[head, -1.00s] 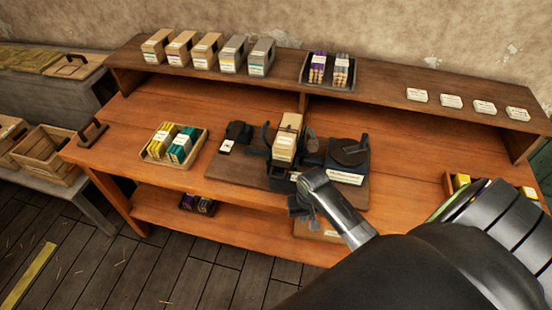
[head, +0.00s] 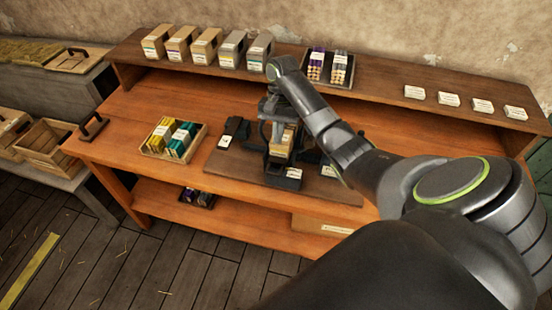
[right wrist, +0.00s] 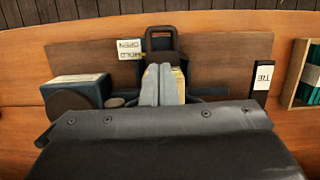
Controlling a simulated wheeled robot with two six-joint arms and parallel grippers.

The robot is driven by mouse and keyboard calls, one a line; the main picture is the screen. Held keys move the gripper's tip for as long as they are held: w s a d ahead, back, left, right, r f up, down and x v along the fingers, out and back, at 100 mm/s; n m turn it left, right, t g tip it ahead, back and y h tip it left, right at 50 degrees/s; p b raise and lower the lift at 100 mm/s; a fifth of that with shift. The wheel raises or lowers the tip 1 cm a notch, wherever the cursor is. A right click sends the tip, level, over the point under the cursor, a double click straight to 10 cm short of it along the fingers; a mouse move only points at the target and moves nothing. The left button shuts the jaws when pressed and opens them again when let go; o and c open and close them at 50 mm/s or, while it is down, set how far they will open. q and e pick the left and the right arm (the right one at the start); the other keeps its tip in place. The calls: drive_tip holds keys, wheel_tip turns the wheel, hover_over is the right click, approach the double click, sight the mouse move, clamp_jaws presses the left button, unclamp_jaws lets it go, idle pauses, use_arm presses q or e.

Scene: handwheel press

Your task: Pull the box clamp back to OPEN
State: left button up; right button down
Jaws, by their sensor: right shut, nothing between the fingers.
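The box clamp (head: 283,180) is a dark block with an upright loop handle at the front of the press on the workbench. In the right wrist view its black loop handle (right wrist: 163,38) stands beside the upside-down OPEN label (right wrist: 130,44) and HOLD label (right wrist: 127,56). I cannot tell which label it is set at. A tan box (head: 284,138) stands in the press behind the clamp. My right gripper (head: 270,106) is above the press, shut and empty. Its fingers (right wrist: 158,86) show together in the right wrist view, apart from the handle. My left gripper is out of view.
The press stands on a brown board (head: 225,172). A tray of yellow and teal packs (head: 199,149) lies to its left. Boxes (head: 206,47) and a dark tray (head: 349,74) stand on the raised shelf behind. Bare bench (head: 215,97) lies behind the press on the left.

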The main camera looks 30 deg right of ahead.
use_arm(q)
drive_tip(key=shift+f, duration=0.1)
use_arm(e)
drive_tip(key=shift+f, duration=0.15)
drive_tip(key=b, duration=0.7)
hover_over(276, 168)
drive_tip(key=x, duration=0.5)
drive_tip(key=d+x, duration=0.1)
drive_tip(key=x, duration=0.2)
drive_tip(key=shift+w+f, duration=0.25)
drive_tip(key=shift+w, duration=0.1)
drive_tip(key=shift+s+a+f+b, duration=0.15)
drive_tip(key=shift+f+b, duration=0.25)
drive_tip(key=shift+f, duration=0.25)
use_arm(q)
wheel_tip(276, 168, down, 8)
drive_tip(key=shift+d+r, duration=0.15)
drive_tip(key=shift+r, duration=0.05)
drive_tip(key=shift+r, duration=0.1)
